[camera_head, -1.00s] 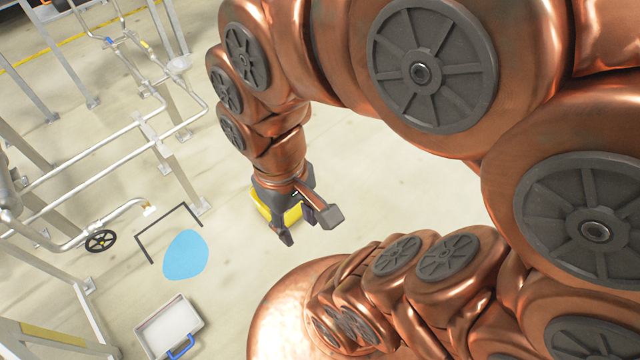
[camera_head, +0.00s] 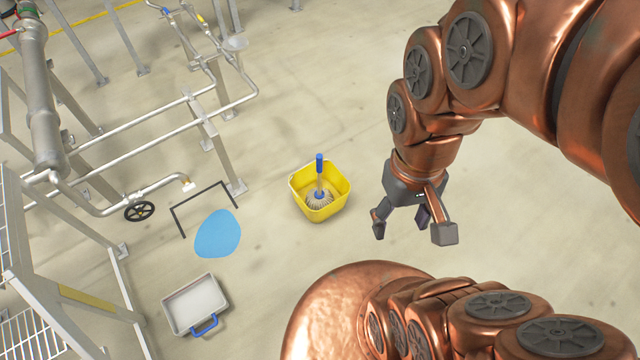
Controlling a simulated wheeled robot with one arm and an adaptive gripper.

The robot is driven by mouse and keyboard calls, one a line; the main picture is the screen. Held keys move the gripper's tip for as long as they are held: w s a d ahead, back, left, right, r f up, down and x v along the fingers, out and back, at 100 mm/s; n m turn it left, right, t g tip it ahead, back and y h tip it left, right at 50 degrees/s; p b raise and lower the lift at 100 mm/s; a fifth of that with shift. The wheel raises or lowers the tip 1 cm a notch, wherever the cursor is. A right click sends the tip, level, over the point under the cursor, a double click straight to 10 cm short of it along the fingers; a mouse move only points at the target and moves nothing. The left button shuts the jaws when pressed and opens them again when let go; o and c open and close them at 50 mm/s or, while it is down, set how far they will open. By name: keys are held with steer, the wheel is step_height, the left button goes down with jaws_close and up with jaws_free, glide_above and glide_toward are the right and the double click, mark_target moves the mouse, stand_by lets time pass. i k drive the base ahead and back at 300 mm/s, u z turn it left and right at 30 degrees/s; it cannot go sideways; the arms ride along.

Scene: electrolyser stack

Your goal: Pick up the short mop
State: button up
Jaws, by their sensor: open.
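The short mop (camera_head: 320,178) stands upright in a yellow bucket (camera_head: 301,196) on the floor. Its blue-topped handle points up above the rim, and its pale strands spread at the bucket's bottom. My gripper (camera_head: 412,233) is to the right of the bucket, apart from it, with its dark fingers spread open and pointing down. Nothing is between the fingers.
A blue puddle (camera_head: 218,234) lies left of the bucket, next to a black angular floor marking (camera_head: 204,207). A grey tray (camera_head: 195,305) with a blue handle sits below it. Pipes with a black handwheel (camera_head: 139,212) and metal frames fill the left side.

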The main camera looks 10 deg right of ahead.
mark_target(317, 198)
steer(key=u, duration=0.25)
steer(key=k, duration=0.7)
steer(key=u, duration=0.6)
steer(key=k, duration=0.5)
steer(key=z, duration=0.7)
steer(key=i, duration=0.8)
steer(key=z, duration=0.15)
